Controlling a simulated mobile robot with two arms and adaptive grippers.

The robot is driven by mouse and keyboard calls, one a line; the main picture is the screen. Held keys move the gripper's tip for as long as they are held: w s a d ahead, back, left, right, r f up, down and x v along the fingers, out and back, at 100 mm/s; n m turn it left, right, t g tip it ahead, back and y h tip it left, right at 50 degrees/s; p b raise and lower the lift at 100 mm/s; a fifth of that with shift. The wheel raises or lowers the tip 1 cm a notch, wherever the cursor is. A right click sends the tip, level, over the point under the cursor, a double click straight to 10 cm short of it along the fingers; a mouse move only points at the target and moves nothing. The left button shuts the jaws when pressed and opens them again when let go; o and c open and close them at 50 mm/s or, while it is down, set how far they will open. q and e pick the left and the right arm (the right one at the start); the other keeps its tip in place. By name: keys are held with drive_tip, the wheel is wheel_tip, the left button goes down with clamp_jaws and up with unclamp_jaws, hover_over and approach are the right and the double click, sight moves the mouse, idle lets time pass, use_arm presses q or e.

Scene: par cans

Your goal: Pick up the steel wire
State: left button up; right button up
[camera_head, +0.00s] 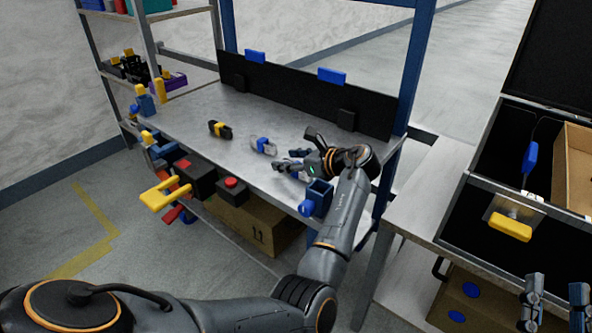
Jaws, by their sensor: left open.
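What looks like the steel wire (270,150) is a small silver-grey coil with a blue band, lying on the grey workbench (200,105). My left gripper (295,158) is just to the right of it, over the bench, with its fingers spread and pointing left. It appears apart from the coil. A bit of blue shows beneath the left gripper, too hidden to identify. My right gripper (555,298) is at the lower right edge, its two fingers apart with nothing visible between them.
A black and yellow item (220,130) lies left of the coil. A blue open holder (318,196) and a red-button box (232,187) sit at the bench's front edge. A black back panel (300,97) stands behind. An open black case (470,215) is at right.

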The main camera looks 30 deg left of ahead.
use_arm(q)
clamp_jaws()
